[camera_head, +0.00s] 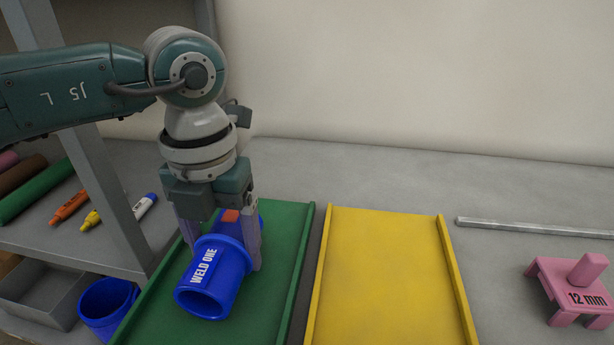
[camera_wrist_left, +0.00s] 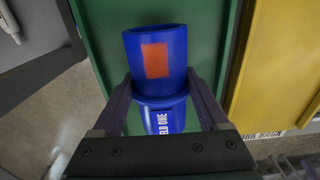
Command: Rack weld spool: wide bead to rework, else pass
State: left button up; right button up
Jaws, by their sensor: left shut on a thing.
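A blue pipe spool (camera_head: 213,278) marked "WELD ONE" lies at or just above the green rack (camera_head: 262,310); I cannot tell whether it touches. A raised ring, the weld bead, circles its middle, and an orange patch marks its far half. My left gripper (camera_head: 222,250) is shut on the spool, one finger on each side near the ring. The left wrist view shows the spool (camera_wrist_left: 157,60) between the fingers (camera_wrist_left: 160,84). The yellow rack (camera_head: 385,270) beside it is empty. A pink gauge (camera_head: 565,285) marked "12 mm" stands at the right. My right gripper is out of view.
A grey shelf unit (camera_head: 110,180) stands at the left with markers (camera_head: 70,205), coloured rolls (camera_head: 35,190) and a grey bin (camera_head: 40,295). A blue cup-like part (camera_head: 107,303) sits left of the green rack. A metal bar (camera_head: 535,227) lies at the back right.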

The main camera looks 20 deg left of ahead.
pick_arm(q)
jog(key=shift+f, duration=0.3)
dwell(0.5)
dwell(0.3)
jog(key=o, duration=1.4)
jog(key=shift+r, duration=0.1)
